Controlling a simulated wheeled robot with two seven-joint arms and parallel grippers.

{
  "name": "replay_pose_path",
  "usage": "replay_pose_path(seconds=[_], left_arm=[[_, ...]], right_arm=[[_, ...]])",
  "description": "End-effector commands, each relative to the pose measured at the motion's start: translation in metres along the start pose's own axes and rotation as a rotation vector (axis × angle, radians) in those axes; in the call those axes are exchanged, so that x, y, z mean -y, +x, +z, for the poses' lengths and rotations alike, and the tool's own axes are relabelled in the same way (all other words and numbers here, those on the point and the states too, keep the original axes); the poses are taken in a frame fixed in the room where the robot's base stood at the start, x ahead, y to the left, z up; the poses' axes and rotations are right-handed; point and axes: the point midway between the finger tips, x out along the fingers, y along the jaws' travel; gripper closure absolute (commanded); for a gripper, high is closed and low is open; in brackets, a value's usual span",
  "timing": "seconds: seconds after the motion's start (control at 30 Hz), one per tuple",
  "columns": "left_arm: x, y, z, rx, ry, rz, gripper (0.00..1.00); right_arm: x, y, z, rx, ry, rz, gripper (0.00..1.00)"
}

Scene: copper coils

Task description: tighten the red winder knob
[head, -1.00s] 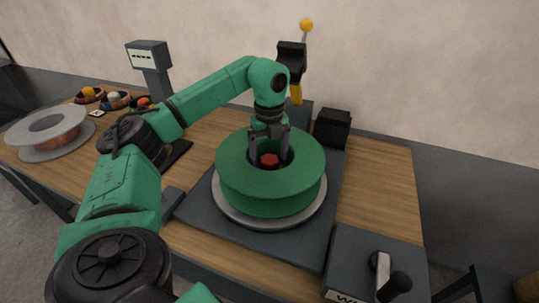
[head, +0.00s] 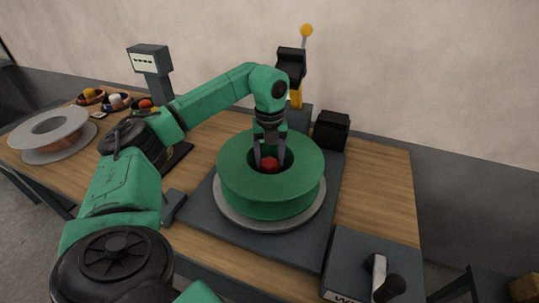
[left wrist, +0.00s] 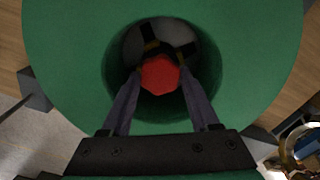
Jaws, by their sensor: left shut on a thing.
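The red winder knob (head: 270,165) sits down inside the central hole of a green spool (head: 265,200). The spool lies flat on a grey round plate (head: 238,222) on the dark winder base. My left gripper (head: 270,164) points straight down into the hole, with its two fingers on either side of the knob. In the left wrist view the left gripper (left wrist: 160,78) is shut on the red knob (left wrist: 160,74), which looks faceted. Dark and yellowish parts show behind the knob in the hole. My right gripper is not in view.
A grey box with a lever (head: 378,270) stands at the front right. A yellow-and-black post with a ball (head: 306,30) and a black block (head: 332,129) stand behind the spool. A copper coil reel (head: 48,135) and small bowls (head: 117,102) are at the left.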

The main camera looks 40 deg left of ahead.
Motion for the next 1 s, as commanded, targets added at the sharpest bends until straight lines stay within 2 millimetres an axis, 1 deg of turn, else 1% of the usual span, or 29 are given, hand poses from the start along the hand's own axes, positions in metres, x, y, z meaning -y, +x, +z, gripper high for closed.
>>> replay_pose_path(seconds=[0.03, 0.3, 1.0], left_arm=[[0.000, -0.003, 0.000, -0.001, 0.039, 0.000, 0.94], [0.000, -0.003, 0.000, 0.000, 0.295, 0.000, 0.94], [0.000, -0.003, 0.001, 0.003, 0.960, -0.002, 0.94]], right_arm=[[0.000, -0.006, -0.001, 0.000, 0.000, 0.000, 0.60], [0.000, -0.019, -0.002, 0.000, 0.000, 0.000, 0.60], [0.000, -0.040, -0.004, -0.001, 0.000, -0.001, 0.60]])
